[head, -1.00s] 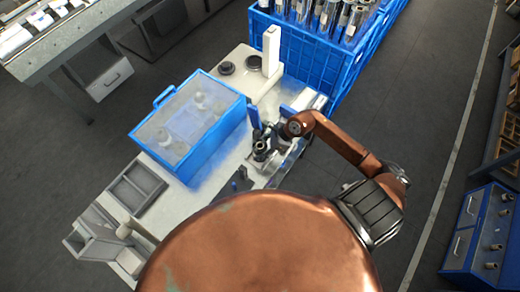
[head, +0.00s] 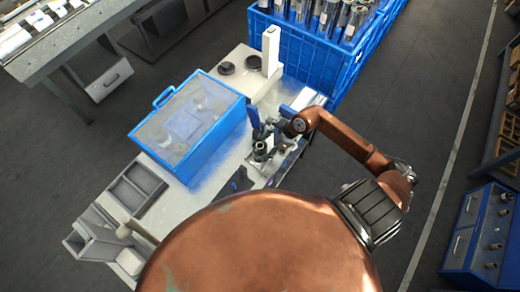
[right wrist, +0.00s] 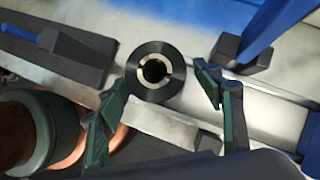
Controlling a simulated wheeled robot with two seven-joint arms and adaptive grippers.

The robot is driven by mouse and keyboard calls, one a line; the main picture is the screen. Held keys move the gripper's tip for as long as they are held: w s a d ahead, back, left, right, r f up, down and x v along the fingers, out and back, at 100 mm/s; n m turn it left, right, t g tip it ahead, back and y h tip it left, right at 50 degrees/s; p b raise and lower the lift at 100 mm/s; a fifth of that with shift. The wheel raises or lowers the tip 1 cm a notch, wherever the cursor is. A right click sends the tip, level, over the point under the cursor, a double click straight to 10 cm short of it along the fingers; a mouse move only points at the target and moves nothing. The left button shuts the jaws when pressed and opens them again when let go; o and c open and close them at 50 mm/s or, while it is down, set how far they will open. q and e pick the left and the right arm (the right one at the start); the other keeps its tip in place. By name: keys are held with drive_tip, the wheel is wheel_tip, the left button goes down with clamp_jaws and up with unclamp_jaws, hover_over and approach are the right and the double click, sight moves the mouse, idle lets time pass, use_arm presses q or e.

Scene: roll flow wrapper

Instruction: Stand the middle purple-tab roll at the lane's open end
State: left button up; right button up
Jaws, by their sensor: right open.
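A dark roll with a pale core ring (right wrist: 156,72) shows end-on in the right wrist view. It appears to stand upright on the pale lane surface, and it also shows in the head view (head: 260,150). My right gripper (right wrist: 165,98) is open, with one finger on each side of the roll's near edge. In the head view my right gripper (head: 268,137) is small and partly mixed with the dark parts around the roll. I cannot tell whether a finger touches the roll. No purple tab can be made out on this roll. My left gripper is not in view.
A blue bin with a clear lid (head: 240,103) stands left of the roll. A blue crate of upright rolls (head: 300,55) stands behind. Blue upright plates (right wrist: 262,32) rise close to the right finger. A grey divided tray (head: 137,188) lies at the left.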

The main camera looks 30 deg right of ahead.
drive_tip(key=v, duration=0.9)
drive_tip(key=shift+r, duration=0.25)
drive_tip(key=shift+s+d, duration=0.1)
